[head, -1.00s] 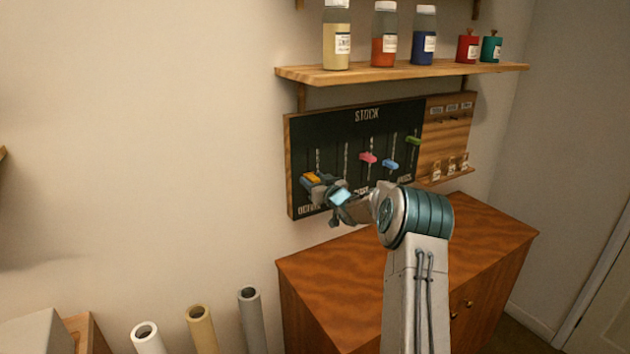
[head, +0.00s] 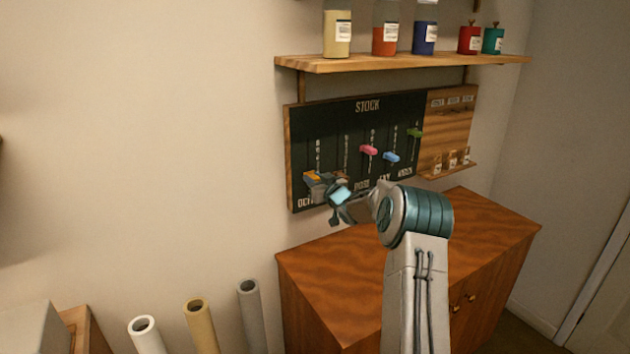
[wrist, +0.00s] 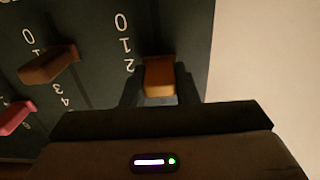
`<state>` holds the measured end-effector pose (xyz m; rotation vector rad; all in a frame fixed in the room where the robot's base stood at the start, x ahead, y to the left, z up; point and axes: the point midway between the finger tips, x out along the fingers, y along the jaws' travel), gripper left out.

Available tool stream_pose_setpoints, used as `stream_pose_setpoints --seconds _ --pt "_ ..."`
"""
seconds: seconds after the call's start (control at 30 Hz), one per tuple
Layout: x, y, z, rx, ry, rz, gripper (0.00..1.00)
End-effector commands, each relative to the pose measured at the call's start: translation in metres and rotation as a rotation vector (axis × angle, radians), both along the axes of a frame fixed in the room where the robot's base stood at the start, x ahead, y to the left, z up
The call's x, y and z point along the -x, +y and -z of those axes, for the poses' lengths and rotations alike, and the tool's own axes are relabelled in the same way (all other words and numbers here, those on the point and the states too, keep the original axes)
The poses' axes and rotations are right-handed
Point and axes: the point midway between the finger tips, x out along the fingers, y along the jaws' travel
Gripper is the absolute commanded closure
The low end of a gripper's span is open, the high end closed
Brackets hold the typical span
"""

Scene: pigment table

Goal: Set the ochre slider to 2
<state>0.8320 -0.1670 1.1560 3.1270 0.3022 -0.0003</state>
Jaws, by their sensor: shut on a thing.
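The ochre slider knob (head: 313,176) is at the left end of the black STOCK board (head: 330,125), low on its track above its label. My gripper (head: 323,181) is shut on this knob. In the wrist view the ochre knob (wrist: 160,77) sits between the two dark fingers of my gripper (wrist: 160,85). The board appears upside down there, with 0, 1 and 2 running downward beside the track. The knob shows level with or just past the 2. The exact mark is hard to tell because the knob stands out from the board.
A brown knob (wrist: 48,64) is the nearest neighbour slider. Pink (head: 368,149), blue (head: 391,157) and green (head: 414,132) knobs are farther right. A shelf (head: 400,63) with jars is above. A wooden cabinet (head: 430,265) stands below.

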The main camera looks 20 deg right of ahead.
Motion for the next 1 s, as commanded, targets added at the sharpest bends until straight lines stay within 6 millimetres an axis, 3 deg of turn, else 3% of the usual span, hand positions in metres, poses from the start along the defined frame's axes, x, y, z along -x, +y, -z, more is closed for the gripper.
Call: stream_pose_setpoints --seconds 0.03,0.07,0.13,0.57,0.77,1.0 --pt "0.0 0.0 0.0 0.0 0.0 0.0 1.0" --pt "0.0 0.0 0.0 0.0 0.0 0.0 0.7" --pt "0.0 0.0 0.0 0.0 0.0 0.0 0.51" --pt "0.007 -0.002 0.0 0.001 0.0 0.001 0.51" --pt "0.036 -0.008 0.002 0.002 0.0 0.003 0.51" --pt "0.084 -0.018 0.002 0.001 0.001 0.003 0.51"
